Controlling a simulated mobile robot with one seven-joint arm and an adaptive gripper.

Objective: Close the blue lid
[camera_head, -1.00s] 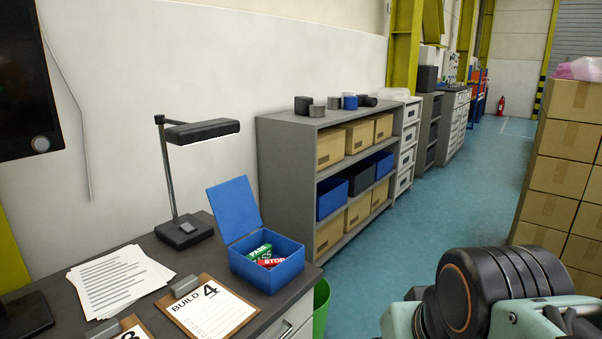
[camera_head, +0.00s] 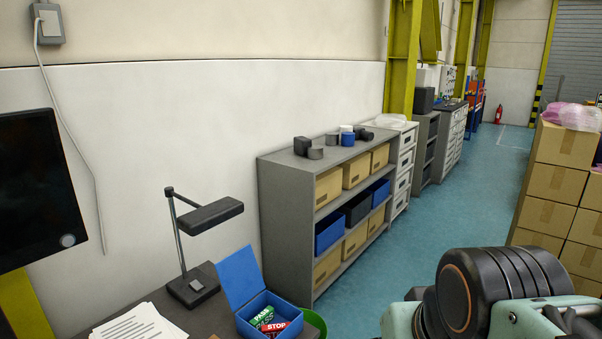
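A blue box with a hinged blue lid (camera_head: 239,276) sits on the dark desk at the bottom middle of the head view. The lid stands open, tilted up and back. The blue box (camera_head: 246,320) holds a green item marked PASS (camera_head: 262,316) and a red item marked STOP (camera_head: 276,327). The front of the box is cut off by the lower picture edge. Part of my arm shows at the bottom right, well apart from the box. My gripper's fingertips cannot be made out.
A black desk lamp (camera_head: 192,287) stands left of the box, its head near the lid. Papers (camera_head: 140,324) lie at front left. A grey shelf (camera_head: 300,198) stands behind, a green bin (camera_head: 315,322) right of the box. Stacked cartons (camera_head: 556,185) are at right; blue floor between is clear.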

